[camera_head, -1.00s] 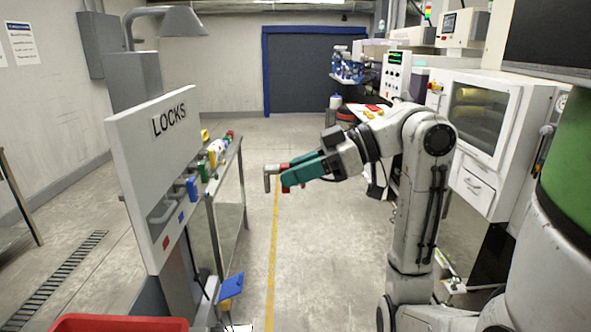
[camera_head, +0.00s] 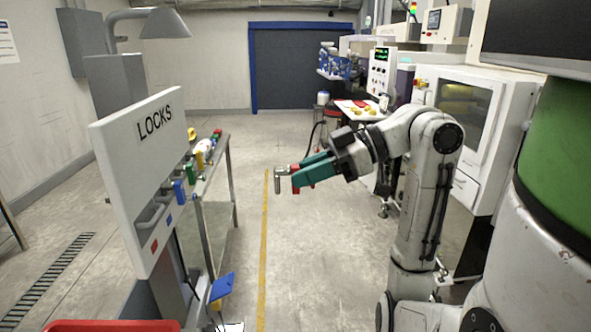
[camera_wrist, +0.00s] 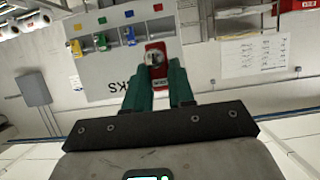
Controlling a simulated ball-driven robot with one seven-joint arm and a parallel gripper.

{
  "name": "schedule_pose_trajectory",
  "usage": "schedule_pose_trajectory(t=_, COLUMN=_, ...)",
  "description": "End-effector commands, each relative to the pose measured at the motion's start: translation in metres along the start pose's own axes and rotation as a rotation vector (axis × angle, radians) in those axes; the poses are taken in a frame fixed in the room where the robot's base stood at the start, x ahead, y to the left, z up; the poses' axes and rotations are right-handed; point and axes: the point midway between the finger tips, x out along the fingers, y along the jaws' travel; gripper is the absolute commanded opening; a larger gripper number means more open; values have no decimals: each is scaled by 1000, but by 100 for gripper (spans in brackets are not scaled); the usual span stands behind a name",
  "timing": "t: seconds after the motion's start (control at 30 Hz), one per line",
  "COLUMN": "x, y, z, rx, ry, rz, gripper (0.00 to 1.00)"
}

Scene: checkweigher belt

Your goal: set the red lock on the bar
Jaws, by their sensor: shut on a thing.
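My gripper (camera_head: 302,175) is shut on the red lock (camera_head: 295,186), whose metal shackle (camera_head: 279,182) points left, away from the teal fingers. The red lock (camera_wrist: 157,62) also shows between the fingers in the wrist view. The white board marked LOCKS (camera_head: 140,180) stands on the left, apart from my gripper, with a gap of open floor between. A bar (camera_head: 150,214) sits low on the board's near end, above a red square. A blue lock (camera_head: 179,192), a green lock (camera_head: 190,171) and a yellow lock (camera_head: 199,161) hang along the board.
A long narrow table (camera_head: 222,165) stands behind the board. A red bin (camera_head: 110,326) is at the bottom left, and a blue-and-yellow thing (camera_head: 221,289) is low beside the board. White machines (camera_head: 470,120) stand on the right. The floor in the middle is clear.

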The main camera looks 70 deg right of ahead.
Motion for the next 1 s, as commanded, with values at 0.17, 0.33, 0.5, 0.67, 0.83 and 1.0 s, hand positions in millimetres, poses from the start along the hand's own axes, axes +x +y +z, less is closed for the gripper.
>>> schedule_pose_trajectory(t=0.17, x=-13, y=0, z=4, rx=2, ry=1, rz=3, gripper=0)
schedule_pose_trajectory(t=0.33, x=-24, y=0, z=10, rx=2, ry=0, rz=3, gripper=0)
schedule_pose_trajectory(t=0.5, x=-36, y=0, z=15, rx=1, ry=0, rz=3, gripper=0)
schedule_pose_trajectory(t=0.67, x=-46, y=0, z=20, rx=1, ry=0, rz=3, gripper=0)
schedule_pose_trajectory(t=0.83, x=-57, y=0, z=24, rx=1, ry=0, rz=2, gripper=0)
schedule_pose_trajectory(t=1.0, x=-64, y=0, z=26, rx=0, ry=0, rz=1, gripper=0)
